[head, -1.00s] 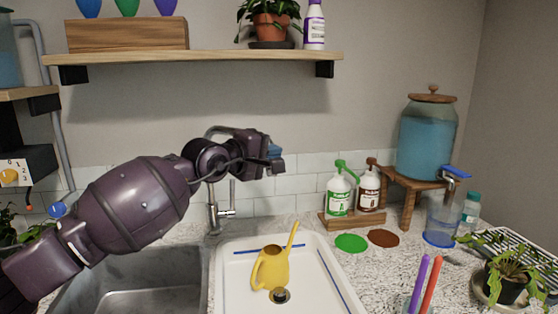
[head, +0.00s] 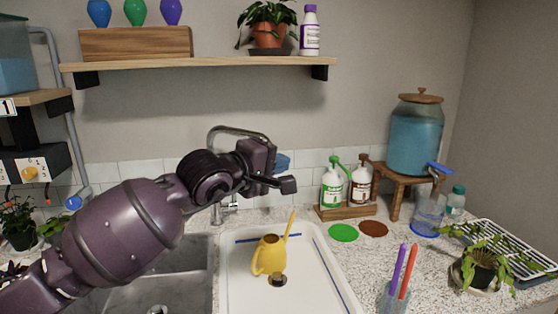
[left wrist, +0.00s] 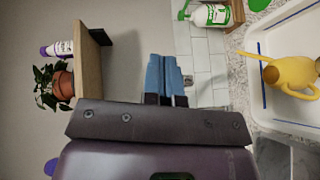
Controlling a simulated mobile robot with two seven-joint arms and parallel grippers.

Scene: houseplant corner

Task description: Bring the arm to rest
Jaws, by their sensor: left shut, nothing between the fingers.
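My left arm comes in from the left in the head view and reaches over the sink. My left gripper (head: 288,184) is shut and empty, held in the air in front of the tiled wall, above the white tray's back edge. Its blue fingers (left wrist: 166,76) lie side by side in the left wrist view, touching nothing. In the head view the arm's dark wrist partly hides the faucet (head: 232,132). My right gripper is not in view.
A yellow watering can (head: 271,257) stands in the white tray (head: 232,285) below the gripper. Two pump bottles (head: 331,190) stand on a wooden stand to the right. A wooden shelf (head: 210,64) holds a potted plant above.

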